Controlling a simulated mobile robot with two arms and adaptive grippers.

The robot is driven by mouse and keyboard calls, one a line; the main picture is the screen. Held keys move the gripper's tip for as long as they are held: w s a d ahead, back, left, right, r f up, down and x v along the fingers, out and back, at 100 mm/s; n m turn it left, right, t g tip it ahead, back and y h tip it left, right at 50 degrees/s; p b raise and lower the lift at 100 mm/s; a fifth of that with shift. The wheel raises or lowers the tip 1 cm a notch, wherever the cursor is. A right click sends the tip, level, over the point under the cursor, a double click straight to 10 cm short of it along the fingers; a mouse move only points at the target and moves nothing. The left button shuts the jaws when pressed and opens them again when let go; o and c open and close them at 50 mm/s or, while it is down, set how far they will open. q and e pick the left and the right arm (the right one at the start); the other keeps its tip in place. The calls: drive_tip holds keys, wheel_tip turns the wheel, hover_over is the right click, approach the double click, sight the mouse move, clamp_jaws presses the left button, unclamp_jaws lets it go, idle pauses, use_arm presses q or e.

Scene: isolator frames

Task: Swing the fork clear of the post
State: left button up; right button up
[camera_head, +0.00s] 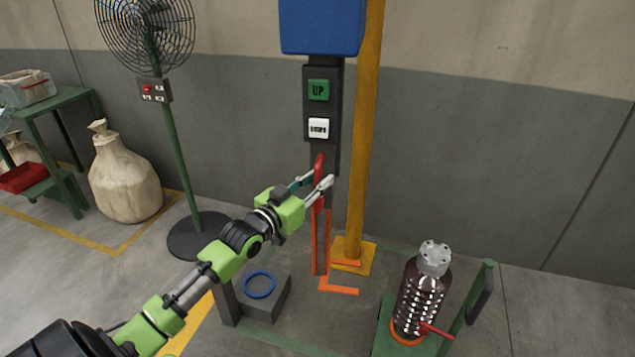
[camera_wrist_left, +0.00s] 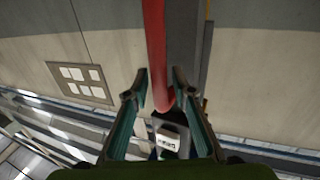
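The fork is an orange-red L-shaped frame (camera_head: 320,245) with prongs low down and a red upright handle (camera_head: 319,163) on top. It hangs beside the yellow post (camera_head: 363,120), in front of a dark column. My left gripper (camera_head: 321,179) is at the handle, one finger on each side. In the left wrist view the red handle (camera_wrist_left: 156,45) runs between the fingertips (camera_wrist_left: 160,85), with narrow gaps seeming to show beside it. The fingers look open around the handle; contact is hard to judge. My right gripper is in neither view.
A blue box (camera_head: 321,25) tops the dark column, above the green UP button (camera_head: 318,90) and a white button (camera_head: 318,128). A dark bottle (camera_head: 423,290) stands on a green cart at right. A grey block (camera_head: 265,300) bears a blue ring. A fan (camera_head: 165,130) and sack stand left.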

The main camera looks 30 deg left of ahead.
use_arm(q)
drive_tip(key=shift+w+f, duration=0.1)
drive_tip(key=shift+w, duration=0.05)
drive_tip(key=shift+s+f, duration=0.1)
drive_tip(key=shift+s, duration=0.55)
drive_tip(key=s, duration=1)
drive_tip(key=shift+s+a, duration=0.2)
drive_tip(key=shift+s, duration=0.2)
